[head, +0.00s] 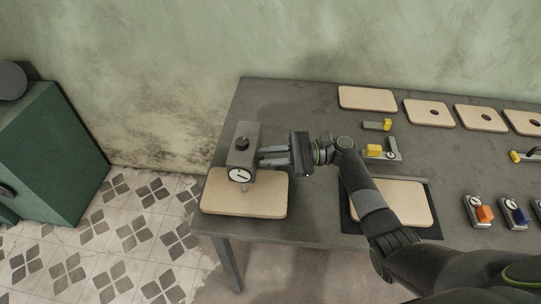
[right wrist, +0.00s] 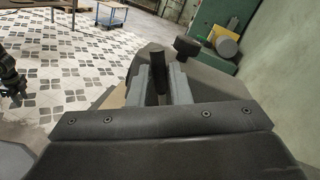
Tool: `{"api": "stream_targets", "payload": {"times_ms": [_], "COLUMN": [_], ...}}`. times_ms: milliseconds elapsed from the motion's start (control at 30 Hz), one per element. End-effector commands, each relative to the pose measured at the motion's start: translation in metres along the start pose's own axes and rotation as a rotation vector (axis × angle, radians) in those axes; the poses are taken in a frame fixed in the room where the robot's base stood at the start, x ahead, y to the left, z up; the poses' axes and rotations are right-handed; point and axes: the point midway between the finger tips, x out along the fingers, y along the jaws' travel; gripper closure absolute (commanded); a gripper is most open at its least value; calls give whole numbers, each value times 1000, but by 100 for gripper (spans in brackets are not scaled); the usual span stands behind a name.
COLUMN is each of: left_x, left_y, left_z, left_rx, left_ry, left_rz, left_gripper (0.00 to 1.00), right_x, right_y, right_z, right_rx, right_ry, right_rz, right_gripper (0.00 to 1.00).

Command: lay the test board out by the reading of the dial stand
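The dial stand (head: 243,152) is a grey block with a white dial (head: 240,175) on its front and a black knob (head: 242,143) on top. The dial's exact reading is too small to tell. A pale test board (head: 245,205) lies at the stand's foot, on the table's left end. My right gripper (head: 261,156) points left at the stand's right side, its fingers apart. In the right wrist view a dark upright post (right wrist: 158,72) shows between the grey fingers, with no clear contact.
Another pale board (head: 405,203) lies on a dark mat (head: 350,219) under my right arm. Several boards, some with holes, line the table's back (head: 367,98). Small yellow-ended fixtures (head: 378,125) and dial blocks (head: 478,212) stand right. A green cabinet (head: 45,150) stands left.

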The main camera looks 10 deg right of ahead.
Motion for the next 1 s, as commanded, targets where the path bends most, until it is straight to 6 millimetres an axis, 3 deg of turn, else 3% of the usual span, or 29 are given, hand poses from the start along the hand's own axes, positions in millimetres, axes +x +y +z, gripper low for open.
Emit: {"api": "stream_targets", "payload": {"times_ms": [133, 633, 767, 1000], "left_x": [0, 4, 14, 39], "left_y": [0, 0, 1, 3], "left_z": [0, 2, 3, 6], "left_rx": [0, 0, 0, 0], "left_ry": [-1, -2, -2, -2], "left_rz": [0, 0, 0, 0], "left_gripper": [64, 64, 64, 64], "right_x": [0, -8, -29, -88], "right_y": [0, 1, 2, 2], "right_z": [0, -2, -5, -6], "right_rx": [-2, -3, -4, -3], "right_ry": [0, 4, 7, 7], "right_rz": [1, 1, 2, 2], "right_gripper": [64, 64, 64, 64]}}
